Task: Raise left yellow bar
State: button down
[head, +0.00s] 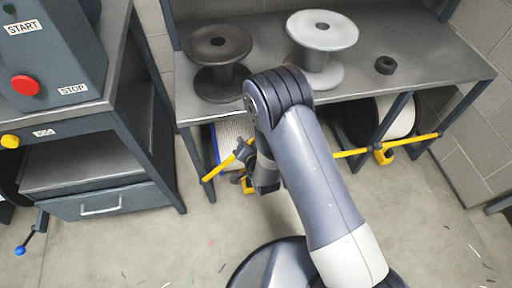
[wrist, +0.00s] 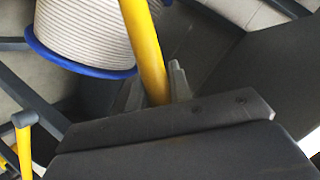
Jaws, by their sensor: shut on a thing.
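The left yellow bar (head: 220,166) runs slantwise at the front of the low bay under the grey bench, its left end lower in the head view. My gripper (head: 247,153) is at the bar's right part, partly hidden by my arm. In the wrist view the yellow bar (wrist: 145,50) passes down between my gripper's fingers (wrist: 155,88), which are shut on it. A spool with a blue rim and pale wound cable (wrist: 85,30) lies behind the bar; it also shows in the head view (head: 232,130).
A right yellow bar (head: 408,143) crosses the right bay before a black and white spool (head: 395,115). A dark spool (head: 218,45) and a light spool (head: 322,35) stand on the bench. A control cabinet (head: 50,60) stands left. The floor in front is mostly clear.

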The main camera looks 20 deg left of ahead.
jog(key=s+a+r+n+h+p, duration=0.1)
jog(key=s+a+r+n, duration=0.1)
jog(key=a, duration=0.3)
jog(key=s+a+r+n+t+h+p, duration=0.1)
jog(key=s+a+r+n+p, duration=0.1)
jog(key=s+a+r, duration=0.2)
jog(key=shift+a+r+t+h, duration=0.25)
jog(key=shift+a+t+h, duration=0.05)
jog(key=shift+a, duration=0.25)
jog(key=shift+s, duration=0.1)
jog(key=c, duration=1.3)
grip_release()
jog(key=p+v, duration=0.2)
jog(key=v, duration=0.8)
jog(key=shift+s, duration=0.3)
